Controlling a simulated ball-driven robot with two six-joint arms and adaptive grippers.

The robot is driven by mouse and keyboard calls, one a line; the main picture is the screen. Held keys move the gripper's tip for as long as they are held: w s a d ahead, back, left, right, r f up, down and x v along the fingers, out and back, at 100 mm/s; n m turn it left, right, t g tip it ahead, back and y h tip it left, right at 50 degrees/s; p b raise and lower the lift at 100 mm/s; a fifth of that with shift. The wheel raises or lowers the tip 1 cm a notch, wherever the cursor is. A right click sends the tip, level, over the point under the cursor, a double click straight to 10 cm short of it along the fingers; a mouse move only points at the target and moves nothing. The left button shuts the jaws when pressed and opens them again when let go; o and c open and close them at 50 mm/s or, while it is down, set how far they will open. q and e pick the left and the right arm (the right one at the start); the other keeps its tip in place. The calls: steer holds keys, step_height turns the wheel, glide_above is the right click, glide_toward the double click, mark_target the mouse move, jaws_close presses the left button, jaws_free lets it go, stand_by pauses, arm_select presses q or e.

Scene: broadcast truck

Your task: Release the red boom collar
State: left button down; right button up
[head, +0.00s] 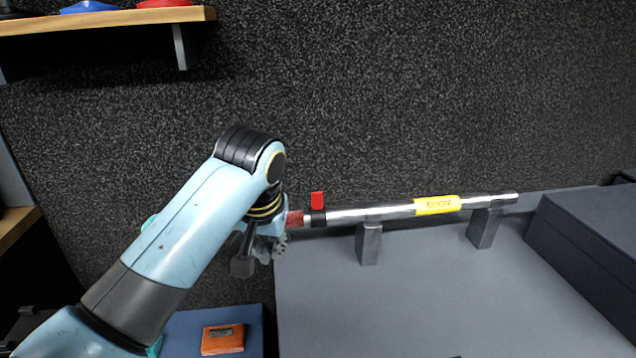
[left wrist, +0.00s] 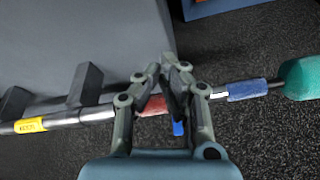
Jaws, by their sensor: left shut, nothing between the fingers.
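A silver boom pole with a yellow label (head: 436,205) lies across two grey stands. A red lever (head: 317,200) stands up from a black band on the pole, beside a short red section (head: 296,218). The red section (left wrist: 152,106) also shows behind my fingers in the left wrist view, with a blue lever (left wrist: 178,128) and a blue section (left wrist: 247,90) farther right. My left gripper (head: 262,248) is shut and empty, left of the red lever. Its fingertips (left wrist: 169,72) show over the pole. I cannot tell if they touch it. My right gripper is not in view.
The grey stands (head: 369,243) rise from a grey table (head: 430,300). A dark box (head: 590,232) sits at the right. A green foam end (left wrist: 300,78) caps the pole. An orange item (head: 222,339) lies on a blue surface. A shelf (head: 100,20) hangs upper left.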

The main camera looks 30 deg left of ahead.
arm_select(q)
step_height(320, 180, up, 7)
steer(key=n, duration=0.2)
glide_above(317, 200)
steer(key=s+a, duration=0.2)
steer(key=s, duration=0.1)
steer(key=w+r+n, duration=0.1)
steer(key=w+r, duration=0.5)
steer(key=shift+w+d+r+n, duration=0.2)
steer(key=shift+r+n, duration=0.15)
steer(key=shift+n, duration=0.05)
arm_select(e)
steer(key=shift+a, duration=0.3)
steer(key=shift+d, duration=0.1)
arm_select(q)
steer(key=a+x, duration=0.1)
steer(key=x, duration=0.9)
steer(key=s+d+p, duration=0.1)
steer(key=s+d, duration=0.2)
steer(key=shift+s, duration=0.15)
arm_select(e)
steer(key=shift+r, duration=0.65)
